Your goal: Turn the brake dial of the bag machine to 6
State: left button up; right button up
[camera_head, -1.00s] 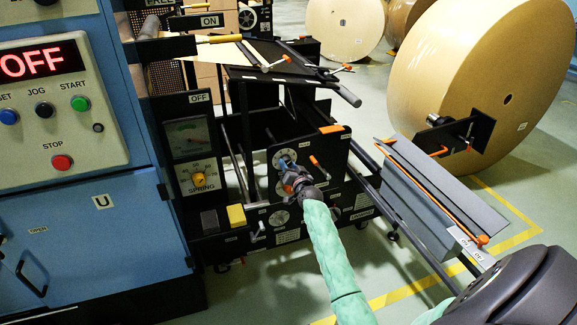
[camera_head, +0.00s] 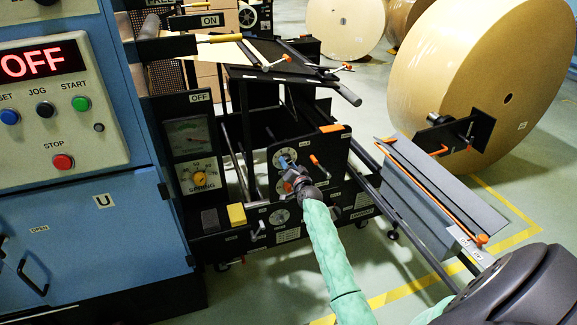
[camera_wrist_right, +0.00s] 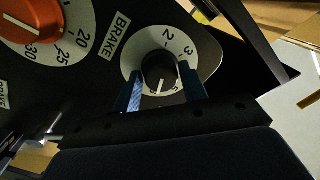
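The brake dial, a black knob (camera_wrist_right: 159,70) with a white pointer line on a white numbered plate (camera_wrist_right: 132,57), shows in the right wrist view beside the "BRAKE" label. The pointer aims toward the bottom of the picture; 2 and 3 read clearly, but the marks near the pointer are partly hidden. My right gripper (camera_wrist_right: 166,88) has its blue fingers on either side of the knob, apart, with nothing clearly gripped. In the head view my right gripper (camera_head: 288,171) is at the dial panel (camera_head: 325,150) of the bag machine and covers part of the dials. My left gripper is out of view.
An orange knob (camera_wrist_right: 32,18) with a scale around 20 to 30 sits beside the brake dial. An orange-tipped lever (camera_head: 318,163) is right of the dials. A blue cabinet (camera_head: 85,215) reading OFF stands left. A large kraft roll (camera_head: 480,75) stands right.

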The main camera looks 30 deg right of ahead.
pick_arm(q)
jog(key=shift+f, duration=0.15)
pick_arm(e)
jog(key=shift+o, duration=1.3)
jog(key=shift+s, duration=0.15)
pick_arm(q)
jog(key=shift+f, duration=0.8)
pick_arm(e)
jog(key=v, duration=0.7)
jog(key=shift+s, duration=0.25)
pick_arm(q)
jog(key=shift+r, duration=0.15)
